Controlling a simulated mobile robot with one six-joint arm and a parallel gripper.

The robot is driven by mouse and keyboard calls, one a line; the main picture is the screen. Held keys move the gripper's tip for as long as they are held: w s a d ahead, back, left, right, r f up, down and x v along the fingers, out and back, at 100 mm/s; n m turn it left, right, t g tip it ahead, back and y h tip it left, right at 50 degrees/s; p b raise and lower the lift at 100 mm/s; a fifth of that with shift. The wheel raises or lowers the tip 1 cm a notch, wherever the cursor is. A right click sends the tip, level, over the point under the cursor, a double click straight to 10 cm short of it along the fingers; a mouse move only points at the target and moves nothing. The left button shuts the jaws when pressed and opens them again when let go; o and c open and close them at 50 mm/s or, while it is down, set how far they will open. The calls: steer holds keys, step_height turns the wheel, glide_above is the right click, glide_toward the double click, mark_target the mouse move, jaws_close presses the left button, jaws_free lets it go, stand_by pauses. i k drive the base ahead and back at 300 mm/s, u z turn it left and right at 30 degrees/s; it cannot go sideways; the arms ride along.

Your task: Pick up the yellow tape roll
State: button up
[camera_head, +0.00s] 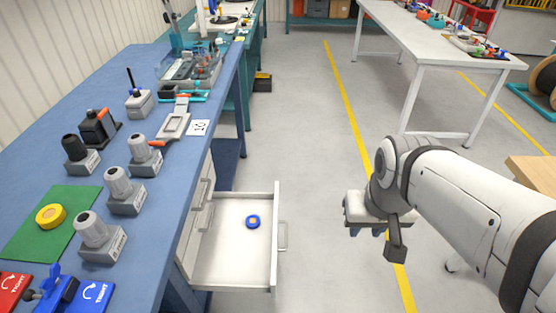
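The yellow tape roll (51,216) lies flat on a green mat (24,247) at the left of the blue workbench. Nothing covers it. My gripper (379,232) hangs over the floor aisle at the right, far from the roll and on the other side of the open drawer. Its fingers are small and partly hidden by its own body, so I cannot tell whether they are open or shut. I see nothing held in it.
An open white drawer (223,271) juts from the workbench (72,110), with a blue roll (253,221) inside. Several grey holders (96,240) stand right of the mat. Red (14,288) and blue fixtures (92,292) sit at the front. The aisle floor is clear.

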mark_target(51, 215)
steer(key=u, duration=2.25)
steer(key=k, duration=1.1)
steer(key=z, duration=1.1)
steer(key=i, duration=1)
steer(key=u, duration=0.95)
